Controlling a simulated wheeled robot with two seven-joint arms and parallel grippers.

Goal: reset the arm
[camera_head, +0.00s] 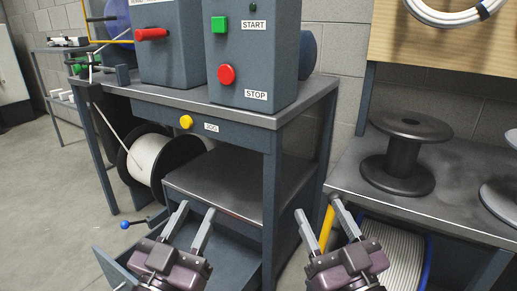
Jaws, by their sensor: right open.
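My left gripper (196,211) is in the lower middle of the head view, in front of the grey workbench's lower shelf. Its two fingers are spread and nothing is between them. My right gripper (316,205) is further right, in front of the gap between the workbench and the right-hand table. Its fingers are apart, and a yellow bar (327,227) shows behind them. Both grippers point away from me. I cannot tell how far either is from the furniture.
The grey workbench (276,119) carries a control box with a green START button (218,24) and a red STOP button (226,75). A yellow button (186,122) is on its front edge. The right table (452,209) holds a black spool (402,155). Floor is clear at left.

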